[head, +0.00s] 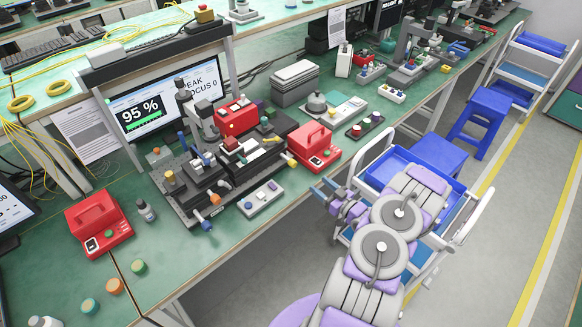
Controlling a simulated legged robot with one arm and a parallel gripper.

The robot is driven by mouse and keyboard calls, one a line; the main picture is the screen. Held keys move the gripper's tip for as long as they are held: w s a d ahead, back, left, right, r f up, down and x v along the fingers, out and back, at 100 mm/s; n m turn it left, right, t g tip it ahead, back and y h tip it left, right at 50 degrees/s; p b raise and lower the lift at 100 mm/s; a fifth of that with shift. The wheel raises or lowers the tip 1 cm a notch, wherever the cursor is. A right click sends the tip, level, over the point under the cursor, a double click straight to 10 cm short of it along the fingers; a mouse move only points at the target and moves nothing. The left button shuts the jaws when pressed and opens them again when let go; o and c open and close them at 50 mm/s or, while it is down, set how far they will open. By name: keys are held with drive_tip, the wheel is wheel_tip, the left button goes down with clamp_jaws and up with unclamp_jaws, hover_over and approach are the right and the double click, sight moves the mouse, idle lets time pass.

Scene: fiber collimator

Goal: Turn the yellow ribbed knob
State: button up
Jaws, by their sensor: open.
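The optical stage (205,190) stands on the green bench, with several coloured knobs around it. A yellow knob (291,160) sticks out at its right side, beside a red box; its ribs are too small to make out. My gripper (322,188) is open and empty, its blue fingers pointing left toward the stage. It is at the right of the bench's front edge, apart from the yellow knob and lower right of it in the picture.
A red instrument box (314,146) stands close to the knob. A white button box (260,198) lies in front of the stage. A monitor (172,97) behind reads 95 %. A blue-and-white cart (400,165) stands right of the bench, behind my arm.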

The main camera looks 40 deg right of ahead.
sight(295, 166)
drive_tip(key=w+b, duration=0.1)
drive_tip(key=w, duration=0.4)
drive_tip(key=w+b, duration=0.1)
drive_tip(key=w, duration=0.3)
drive_tip(key=w+a+b, duration=0.1)
drive_tip(key=w, duration=0.4)
drive_tip(key=shift+w+a+b, duration=0.1)
drive_tip(key=shift+w+b, duration=0.2)
drive_tip(key=c, duration=1)
